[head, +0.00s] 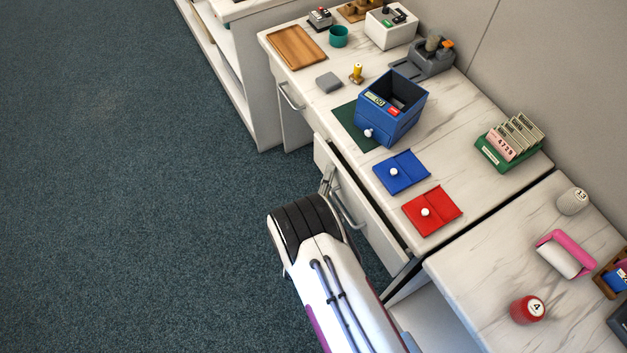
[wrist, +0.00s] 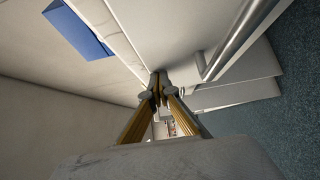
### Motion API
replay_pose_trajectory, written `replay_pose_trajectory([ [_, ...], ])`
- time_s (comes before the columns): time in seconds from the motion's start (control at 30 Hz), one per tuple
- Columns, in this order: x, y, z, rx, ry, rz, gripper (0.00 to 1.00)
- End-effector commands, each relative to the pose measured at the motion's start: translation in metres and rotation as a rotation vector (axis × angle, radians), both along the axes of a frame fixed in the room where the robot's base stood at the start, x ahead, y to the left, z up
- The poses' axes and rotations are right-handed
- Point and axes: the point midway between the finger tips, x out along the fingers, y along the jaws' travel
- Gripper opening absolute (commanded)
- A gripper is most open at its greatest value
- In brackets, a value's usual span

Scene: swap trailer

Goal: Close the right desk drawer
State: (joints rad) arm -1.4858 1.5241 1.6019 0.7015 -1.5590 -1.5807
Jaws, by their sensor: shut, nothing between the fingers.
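The right desk drawer (head: 372,222) is a pale front panel with a grey bar handle (head: 346,213). It stands out a little from the desk, with a dark gap along its top edge. In the wrist view the drawer front (wrist: 180,35) and its handle (wrist: 236,38) fill the upper right. My gripper (head: 327,176) is beside the drawer front, near the handle's far end. In the wrist view my gripper (wrist: 158,88) is shut and empty, its tips close to the panel's edge. I cannot tell whether they touch it.
The marble desk top (head: 330,105) holds a blue box (head: 390,112), a blue tray (head: 401,172), a red tray (head: 432,210) and a green card holder (head: 509,142). A second handle (head: 290,97) is on the desk's left part. The carpet (head: 130,200) in front is clear.

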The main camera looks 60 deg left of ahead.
Motion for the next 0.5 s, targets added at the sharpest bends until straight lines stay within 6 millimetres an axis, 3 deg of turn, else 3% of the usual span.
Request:
replay_pose_trajectory([
  [0.2,0.0134,0.0,-0.0002,0.0,0.0,0.0,0.0],
  [0.5,0.0147,0.0003,-0.0002,0.0,0.0,0.001,0.0],
])
